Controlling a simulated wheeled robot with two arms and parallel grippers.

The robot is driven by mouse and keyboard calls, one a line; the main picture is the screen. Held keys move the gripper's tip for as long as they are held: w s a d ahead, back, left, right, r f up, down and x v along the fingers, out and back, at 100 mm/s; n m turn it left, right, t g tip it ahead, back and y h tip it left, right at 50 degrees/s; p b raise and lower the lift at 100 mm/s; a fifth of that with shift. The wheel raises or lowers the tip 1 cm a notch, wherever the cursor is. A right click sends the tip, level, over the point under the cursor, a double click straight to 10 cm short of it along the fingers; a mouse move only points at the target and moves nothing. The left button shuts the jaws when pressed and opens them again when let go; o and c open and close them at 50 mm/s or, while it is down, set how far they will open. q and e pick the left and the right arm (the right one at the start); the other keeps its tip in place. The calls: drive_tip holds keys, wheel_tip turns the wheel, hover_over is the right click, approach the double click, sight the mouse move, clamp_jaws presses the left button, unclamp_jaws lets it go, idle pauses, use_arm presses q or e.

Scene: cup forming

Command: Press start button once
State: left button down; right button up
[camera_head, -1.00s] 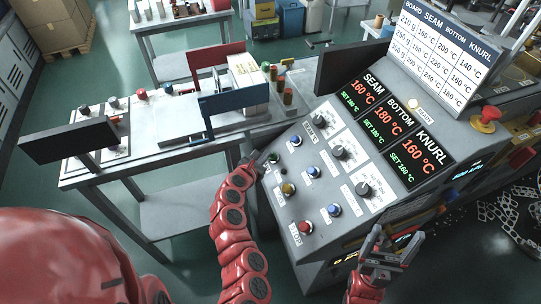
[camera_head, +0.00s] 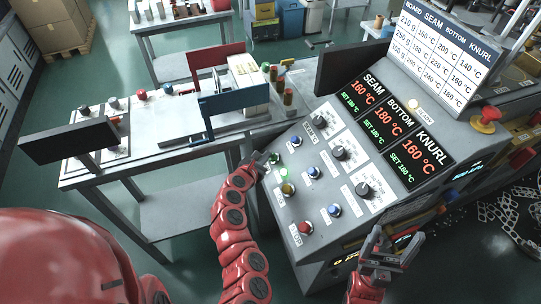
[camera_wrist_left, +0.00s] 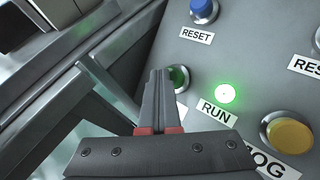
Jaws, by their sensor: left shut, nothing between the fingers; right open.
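The green button (camera_wrist_left: 179,77) is on the sloped control panel (camera_head: 262,205), partly hidden behind my left fingers in the wrist view. Its label is mostly covered. In the head view the button (camera_head: 275,157) sits right by my left fingertips. My left gripper (camera_wrist_left: 158,74) is shut and empty, its tips at the button's left edge; I cannot tell whether they touch it. It also shows in the head view (camera_head: 264,157). A round lamp (camera_wrist_left: 225,93) above the RUN label glows bright green. My right gripper (camera_head: 381,246) is open and empty in front of the panel's lower right.
A yellow button (camera_wrist_left: 289,135) by the JOG label and a blue RESET button (camera_wrist_left: 203,10) are close by. A red button (camera_head: 305,227) is lower on the panel. A red emergency knob (camera_head: 487,118) is at the right. A workbench (camera_head: 150,165) stands left of the panel.

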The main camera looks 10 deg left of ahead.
use_arm(q)
drive_tip(key=shift+s+a+r+p, duration=0.3)
drive_tip(key=shift+a+r, duration=0.1)
drive_tip(key=shift+r, duration=0.2)
drive_tip(key=r, duration=0.1)
drive_tip(key=s+a+r+p, duration=0.1)
drive_tip(key=a+r+p, duration=0.1)
drive_tip(key=r, duration=0.1)
drive_tip(key=shift+s+a, duration=0.2)
drive_tip(key=shift+s, duration=0.05)
idle(0.8)
